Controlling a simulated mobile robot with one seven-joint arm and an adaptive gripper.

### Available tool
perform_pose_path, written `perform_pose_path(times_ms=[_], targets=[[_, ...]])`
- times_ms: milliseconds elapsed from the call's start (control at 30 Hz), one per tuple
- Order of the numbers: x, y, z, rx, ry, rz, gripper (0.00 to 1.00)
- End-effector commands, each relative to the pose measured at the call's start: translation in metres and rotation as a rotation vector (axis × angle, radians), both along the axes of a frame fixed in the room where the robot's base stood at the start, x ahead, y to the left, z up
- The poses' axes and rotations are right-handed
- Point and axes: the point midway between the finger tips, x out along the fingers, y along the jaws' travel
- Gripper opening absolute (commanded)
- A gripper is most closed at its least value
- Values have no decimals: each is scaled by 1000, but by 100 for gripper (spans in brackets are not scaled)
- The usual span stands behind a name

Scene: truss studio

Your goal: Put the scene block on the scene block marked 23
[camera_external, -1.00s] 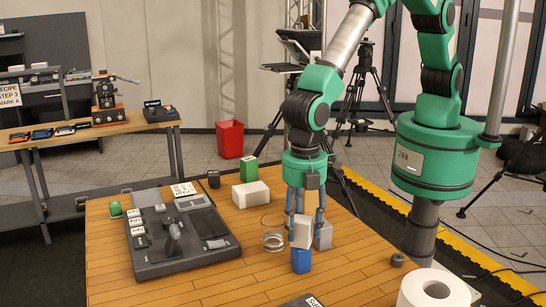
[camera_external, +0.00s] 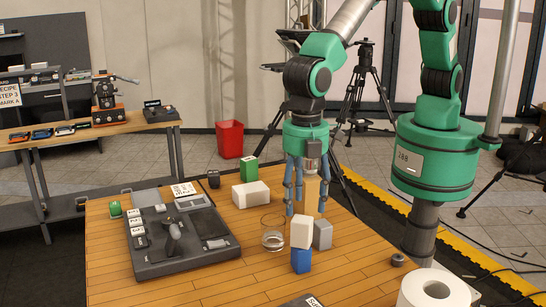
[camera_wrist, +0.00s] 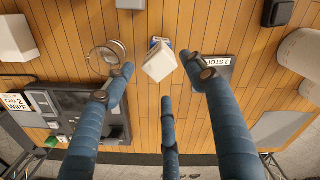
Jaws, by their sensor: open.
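A white block (camera_external: 301,231) sits on top of a blue block (camera_external: 301,261) at the front middle of the wooden table. The wrist view shows the white block (camera_wrist: 160,64) tilted in the picture, with a strip of the blue block (camera_wrist: 157,42) beside it. I cannot read a number 23 on either block.
A grey block (camera_external: 322,235) stands close right of the stack, and a tan block (camera_external: 311,194) behind my fingers. A clear glass (camera_external: 272,236) is left of the stack. A white box (camera_external: 251,194), a dark console (camera_external: 180,265) and a paper roll (camera_external: 434,290) stand around.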

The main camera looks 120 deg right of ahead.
Motion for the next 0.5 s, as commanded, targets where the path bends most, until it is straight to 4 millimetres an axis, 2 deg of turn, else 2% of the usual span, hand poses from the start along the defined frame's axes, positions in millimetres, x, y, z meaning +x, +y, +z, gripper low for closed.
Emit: perform_pose_path(times_ms=[200,500], targets=[[1,0,33,1,-2,0,56],[0,0,51,0,0,0,56]])
